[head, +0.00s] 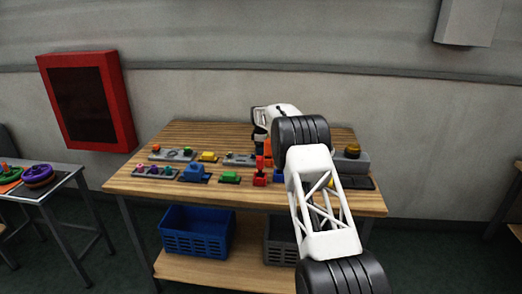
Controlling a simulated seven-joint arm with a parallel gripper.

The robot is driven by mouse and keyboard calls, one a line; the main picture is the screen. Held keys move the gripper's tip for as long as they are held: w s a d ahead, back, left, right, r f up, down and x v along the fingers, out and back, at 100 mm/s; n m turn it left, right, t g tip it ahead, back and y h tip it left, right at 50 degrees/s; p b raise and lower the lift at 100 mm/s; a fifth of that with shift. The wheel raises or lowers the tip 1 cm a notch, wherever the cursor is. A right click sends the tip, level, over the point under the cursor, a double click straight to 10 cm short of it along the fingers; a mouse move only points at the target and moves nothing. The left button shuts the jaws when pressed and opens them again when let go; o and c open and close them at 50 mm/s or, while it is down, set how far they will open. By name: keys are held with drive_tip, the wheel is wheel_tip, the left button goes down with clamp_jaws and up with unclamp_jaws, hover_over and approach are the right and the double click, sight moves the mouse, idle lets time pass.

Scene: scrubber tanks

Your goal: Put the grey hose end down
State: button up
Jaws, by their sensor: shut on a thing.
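My arm reaches from the bottom right over the wooden workbench (150,190). Its white and black wrist end is above the back middle of the bench. The fingers of my gripper are hidden behind my arm or too small to make out. I cannot make out the grey hose end. An orange part (266,146) shows just beside my arm, and a red upright part (260,172) stands below it on the bench.
A blue crate (197,238) and a grey crate (280,245) sit on the lower shelf. A side table (50,188) stands left.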

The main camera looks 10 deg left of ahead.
drive_tip(key=shift+r, duration=5)
drive_tip(key=shift+d, duration=0.1)
